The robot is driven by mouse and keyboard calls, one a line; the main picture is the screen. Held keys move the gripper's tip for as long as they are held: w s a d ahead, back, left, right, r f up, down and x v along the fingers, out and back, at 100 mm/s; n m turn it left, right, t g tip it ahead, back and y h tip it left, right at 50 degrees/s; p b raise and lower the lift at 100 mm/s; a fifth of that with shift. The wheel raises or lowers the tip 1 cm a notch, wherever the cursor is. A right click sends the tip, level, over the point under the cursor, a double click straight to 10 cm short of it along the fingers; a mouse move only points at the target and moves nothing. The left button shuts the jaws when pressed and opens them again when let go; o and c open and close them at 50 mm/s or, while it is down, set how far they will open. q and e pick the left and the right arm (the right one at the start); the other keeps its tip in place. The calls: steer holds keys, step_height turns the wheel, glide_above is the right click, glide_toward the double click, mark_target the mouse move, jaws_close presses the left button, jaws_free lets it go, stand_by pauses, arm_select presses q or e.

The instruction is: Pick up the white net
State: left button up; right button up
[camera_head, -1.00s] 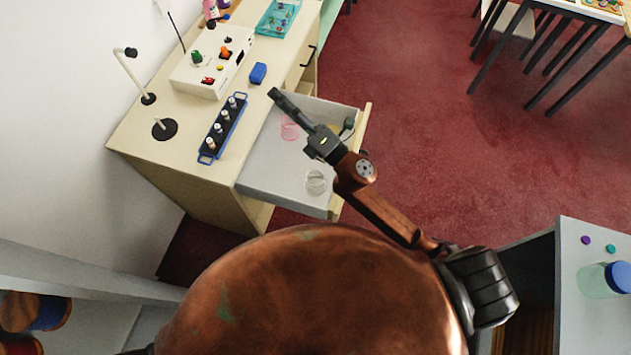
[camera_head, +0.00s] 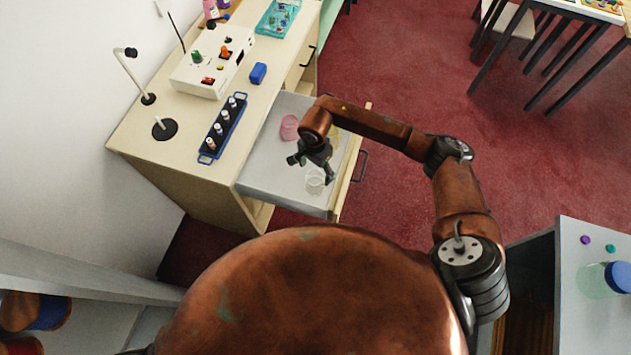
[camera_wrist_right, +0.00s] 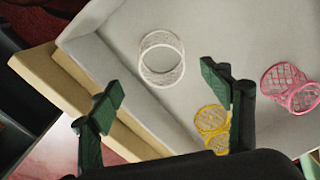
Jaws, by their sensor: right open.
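The white net (camera_head: 314,182) is a small round mesh piece on the floor of the open drawer (camera_head: 262,170), near its front end. In the right wrist view the white net (camera_wrist_right: 161,60) lies ahead of and between my fingers, apart from them. My right gripper (camera_head: 312,166) is open and empty above the drawer, just behind the white net in the head view. Its two dark green fingers (camera_wrist_right: 163,105) are spread wide in the wrist view. My left gripper is not in view.
A pink net (camera_head: 289,127) and a yellow net (camera_wrist_right: 212,122) lie in the same drawer; the yellow one is close to one finger. The counter holds a blue vial rack (camera_head: 223,128), a blue block (camera_head: 258,73) and a white control box (camera_head: 212,68). The drawer's wooden front (camera_head: 347,180) stands at its edge.

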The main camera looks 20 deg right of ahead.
glide_toward(315, 178)
steer(key=s+f, duration=0.1)
steer(key=s+a+f, duration=0.1)
steer(key=s+f, duration=0.1)
steer(key=shift+s+f, duration=0.1)
steer(key=shift+s, duration=0.05)
steer(key=shift+c, duration=0.5)
steer(key=c, duration=0.7)
